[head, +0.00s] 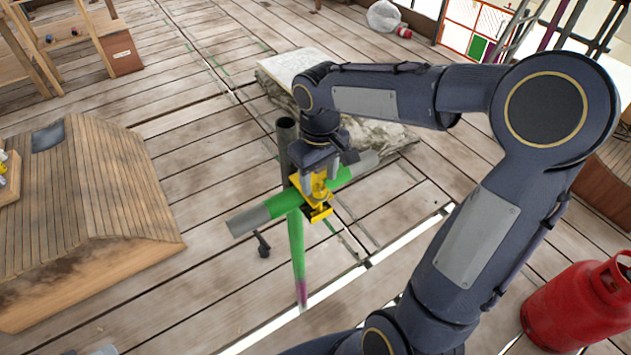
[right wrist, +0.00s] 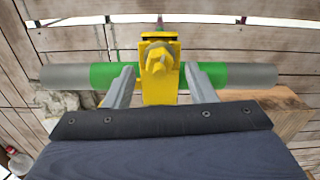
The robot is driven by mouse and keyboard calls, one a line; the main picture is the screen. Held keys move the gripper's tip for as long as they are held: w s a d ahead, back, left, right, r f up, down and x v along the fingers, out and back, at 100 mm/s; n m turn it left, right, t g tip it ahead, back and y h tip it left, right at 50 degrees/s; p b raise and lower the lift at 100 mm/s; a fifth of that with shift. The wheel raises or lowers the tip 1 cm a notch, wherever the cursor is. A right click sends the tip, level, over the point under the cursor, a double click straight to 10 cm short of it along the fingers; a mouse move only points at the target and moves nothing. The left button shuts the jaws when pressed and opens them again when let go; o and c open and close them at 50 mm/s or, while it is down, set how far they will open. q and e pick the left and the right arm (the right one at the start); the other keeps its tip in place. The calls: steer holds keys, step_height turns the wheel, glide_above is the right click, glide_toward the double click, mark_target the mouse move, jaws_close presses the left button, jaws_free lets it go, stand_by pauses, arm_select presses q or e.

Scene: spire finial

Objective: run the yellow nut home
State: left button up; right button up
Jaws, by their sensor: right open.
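A yellow clamp (head: 319,212) sits where a green and grey horizontal tube (head: 283,203) meets an upright pole (head: 297,255). The yellow nut (right wrist: 158,58) shows in front of the clamp in the right wrist view. My right gripper (right wrist: 159,72) is open, with one grey finger on each side of the nut and a gap visible on both sides. In the head view my right gripper (head: 318,180) is over the clamp and partly hides the nut. My left gripper is not in view.
A red gas cylinder (head: 582,305) stands at the lower right. A sloped wooden plank structure (head: 85,200) is at the left. A pale slab (head: 300,63) lies behind the tube. Bare plank floor (head: 180,310) surrounds the pole.

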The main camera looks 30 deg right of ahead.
mark_target(319, 191)
steer(key=shift+f, duration=1.3)
steer(key=c, duration=1)
steer(key=shift+o, duration=0.2)
